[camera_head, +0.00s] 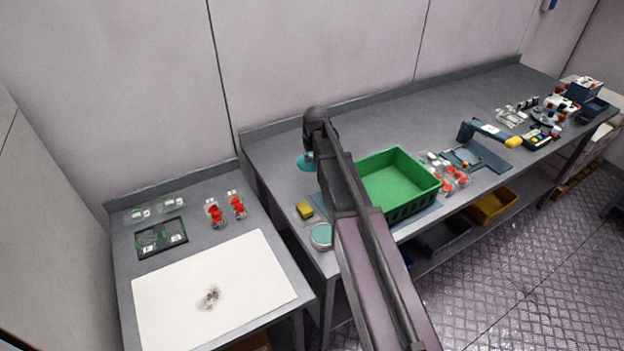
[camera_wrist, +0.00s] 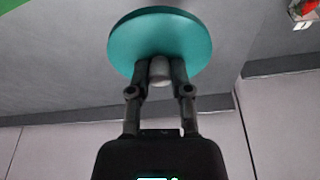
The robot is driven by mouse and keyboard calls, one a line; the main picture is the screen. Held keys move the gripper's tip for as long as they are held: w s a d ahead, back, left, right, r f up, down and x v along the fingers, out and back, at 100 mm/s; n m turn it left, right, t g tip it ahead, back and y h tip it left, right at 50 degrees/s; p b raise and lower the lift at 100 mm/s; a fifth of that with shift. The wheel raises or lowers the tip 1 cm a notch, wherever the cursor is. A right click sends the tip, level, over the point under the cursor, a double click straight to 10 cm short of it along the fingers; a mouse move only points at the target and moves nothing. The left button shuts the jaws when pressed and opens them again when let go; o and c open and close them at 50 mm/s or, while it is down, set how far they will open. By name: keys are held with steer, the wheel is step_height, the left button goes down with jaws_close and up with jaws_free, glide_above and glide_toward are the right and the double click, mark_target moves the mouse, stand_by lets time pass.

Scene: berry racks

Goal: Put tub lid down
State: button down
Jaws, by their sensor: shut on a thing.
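The tub lid is a round teal disc; in the wrist view the lid (camera_wrist: 160,38) fills the top middle, with a short grey knob at its centre. My gripper (camera_wrist: 160,70) is shut on that knob, one finger on each side. In the head view the lid (camera_head: 305,162) shows beneath my gripper (camera_head: 309,150), over the left back part of the long bench. Whether it touches the bench top is hard to tell. A round tub (camera_head: 321,236) with a pale teal top stands at the bench's front left corner, apart from the lid.
A yellow sponge (camera_head: 305,210) lies near the tub. A green crate (camera_head: 430,202) stands right of my arm, with punnets of red berries (camera_head: 455,177) beside it. The bench behind the crate is clear. A lower table at left holds a white board (camera_head: 250,275) and punnets.

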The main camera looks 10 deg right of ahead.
mark_target(311, 163)
steer(key=shift+f+b, duration=2.1)
steer(key=shift+f, duration=0.4)
steer(key=shift+f+b, duration=1.85)
steer(key=shift+b, duration=0.05)
steer(key=shift+f, duration=0.1)
steer(key=c, duration=0.5)
jaws_free()
steer(key=shift+c, duration=0.2)
steer(key=p+v, duration=1.1)
steer(key=v, duration=0.1)
steer(key=shift+p, duration=0.3)
